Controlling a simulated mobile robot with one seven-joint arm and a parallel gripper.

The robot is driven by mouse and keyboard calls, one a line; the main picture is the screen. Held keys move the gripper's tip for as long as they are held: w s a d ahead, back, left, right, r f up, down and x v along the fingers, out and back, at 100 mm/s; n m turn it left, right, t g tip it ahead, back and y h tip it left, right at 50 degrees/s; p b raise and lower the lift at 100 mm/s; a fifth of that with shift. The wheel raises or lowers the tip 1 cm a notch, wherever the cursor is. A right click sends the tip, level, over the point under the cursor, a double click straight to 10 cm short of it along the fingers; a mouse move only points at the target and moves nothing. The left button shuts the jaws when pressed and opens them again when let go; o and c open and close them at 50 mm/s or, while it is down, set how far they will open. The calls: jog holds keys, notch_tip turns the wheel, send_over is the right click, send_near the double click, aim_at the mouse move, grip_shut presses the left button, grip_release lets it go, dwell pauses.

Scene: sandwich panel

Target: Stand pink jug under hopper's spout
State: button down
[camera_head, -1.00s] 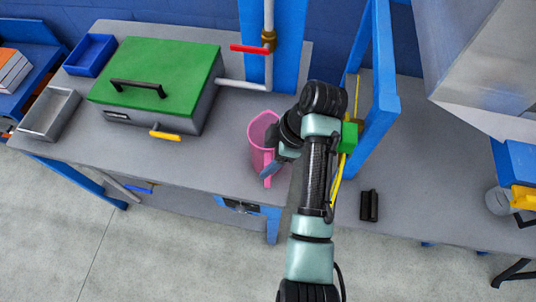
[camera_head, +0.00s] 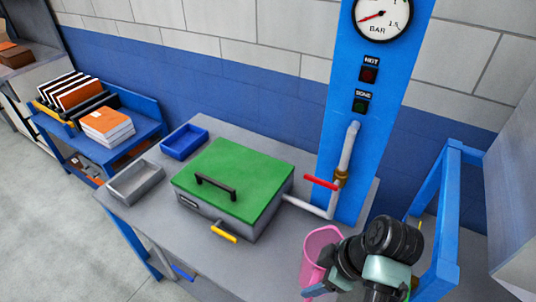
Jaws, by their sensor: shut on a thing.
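The pink jug (camera_head: 318,248) is upright at the lower middle, over the grey bench to the right of the green-lidded box. My gripper (camera_head: 322,284) is at the jug's right side and shut on it. My wrist hides part of the jug, and the frame's bottom edge is close to its base, so I cannot tell whether it touches the bench. A large grey sloped metal body (camera_head: 520,200), perhaps the hopper, is cut off at the right edge. No spout on it shows.
A green-lidded box (camera_head: 230,185) with a yellow handle stands left of the jug. A pipe with a red lever (camera_head: 321,182) rises behind the jug. A blue frame (camera_head: 445,220) stands to the right. A blue tray (camera_head: 184,140) and a grey tray (camera_head: 135,182) lie at left.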

jog(key=s+a+f+m+t+h, duration=0.1)
jog(key=s+a+f+m+h, duration=0.1)
jog(key=a+m, duration=0.3)
jog(key=s+a+f+m+t+h, duration=0.1)
jog(key=s+a+f+m+h, duration=0.1)
jog(key=a+m, duration=0.4)
jog(key=shift+s+a+f+m, duration=0.25)
jog(key=shift+s+f+m, duration=0.25)
jog(key=shift+f, duration=0.4)
jog(key=shift+a, duration=0.1)
